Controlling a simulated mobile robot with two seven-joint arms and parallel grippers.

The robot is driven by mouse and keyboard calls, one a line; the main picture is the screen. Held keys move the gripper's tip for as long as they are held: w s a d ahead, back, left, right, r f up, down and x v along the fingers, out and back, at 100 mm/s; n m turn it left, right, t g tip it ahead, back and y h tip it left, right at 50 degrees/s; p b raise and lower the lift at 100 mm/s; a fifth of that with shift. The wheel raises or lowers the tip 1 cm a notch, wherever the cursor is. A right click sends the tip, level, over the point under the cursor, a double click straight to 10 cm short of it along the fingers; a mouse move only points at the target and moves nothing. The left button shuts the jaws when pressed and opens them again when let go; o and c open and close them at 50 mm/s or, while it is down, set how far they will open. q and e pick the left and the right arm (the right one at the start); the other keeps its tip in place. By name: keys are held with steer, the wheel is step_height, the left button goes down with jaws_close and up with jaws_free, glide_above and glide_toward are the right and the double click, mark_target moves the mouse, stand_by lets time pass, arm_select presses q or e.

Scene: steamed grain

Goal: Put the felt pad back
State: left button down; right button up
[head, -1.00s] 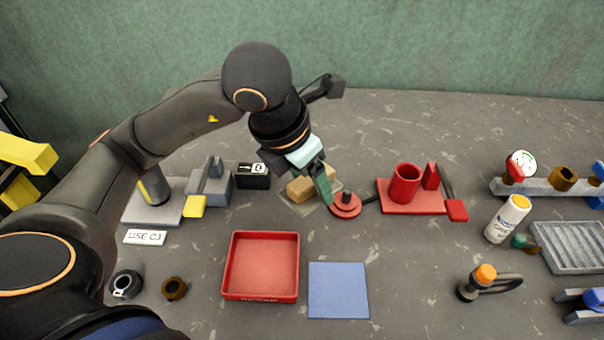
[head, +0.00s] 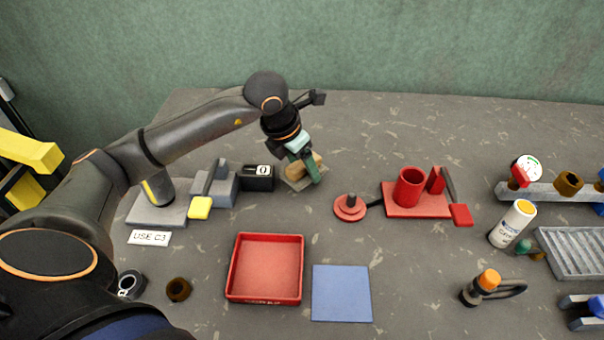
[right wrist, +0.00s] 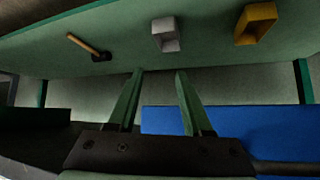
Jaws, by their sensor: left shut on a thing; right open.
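A tan block (head: 296,169) with a thin pale grey-beige layer under it (head: 291,183) is at the back middle of the table in the head view. I take it for the felt pad, but cannot be sure. My left gripper (head: 310,172) is shut on it, its green fingers pointing down and partly hiding it. I cannot tell whether it touches the table. My right gripper (right wrist: 160,92) shows only in the right wrist view; its green fingers are apart with nothing between them.
A black box (head: 257,178) stands close left of the block. A red disc (head: 350,208) and red stand (head: 417,208) are to the right. A red tray (head: 265,298) and blue mat (head: 342,293) lie in front. Bare table lies behind the red stand.

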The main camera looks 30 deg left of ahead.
mark_target(302, 174)
arm_select(q)
steer(key=shift+w+a+f, duration=0.15)
steer(key=shift+f, duration=1.65)
steer(key=shift+f, duration=0.25)
jaws_free()
steer(key=shift+r, duration=0.1)
steer(key=shift+r, duration=0.3)
steer(key=v, duration=1.1)
steer(key=shift+s+r, duration=0.2)
steer(key=shift+r, duration=0.1)
